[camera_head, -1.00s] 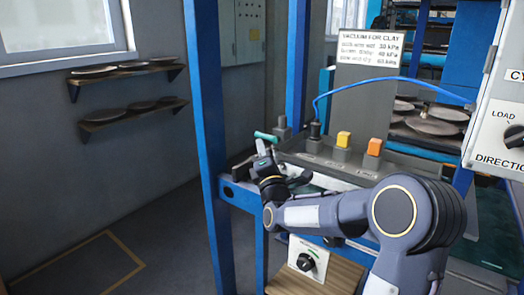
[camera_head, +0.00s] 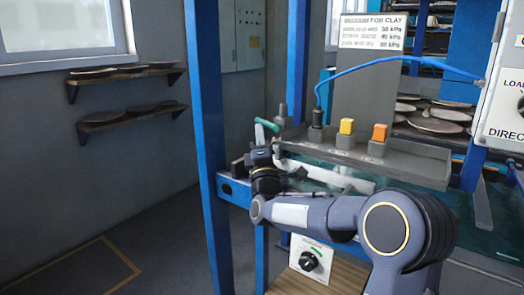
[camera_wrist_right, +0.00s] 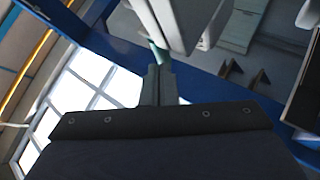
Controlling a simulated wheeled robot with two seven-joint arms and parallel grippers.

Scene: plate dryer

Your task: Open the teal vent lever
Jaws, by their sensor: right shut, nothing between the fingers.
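The teal vent lever (camera_head: 267,125) is a short bar at the left end of the grey control box, sloping slightly down to the right in the head view. My right gripper (camera_head: 262,147) is just below and in front of it, its fingers together with nothing between them. In the right wrist view the closed fingers (camera_wrist_right: 158,85) point at a small teal piece (camera_wrist_right: 156,50), seemingly part of the lever, close to the tips. I cannot tell whether they touch. My left gripper is not in view.
A yellow button (camera_head: 346,127) and an orange button (camera_head: 380,132) stand on the grey box right of the lever. A blue hose (camera_head: 400,57) arches above. A blue post (camera_head: 207,140) stands close left of my right gripper. A knob panel (camera_head: 310,258) is below my arm.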

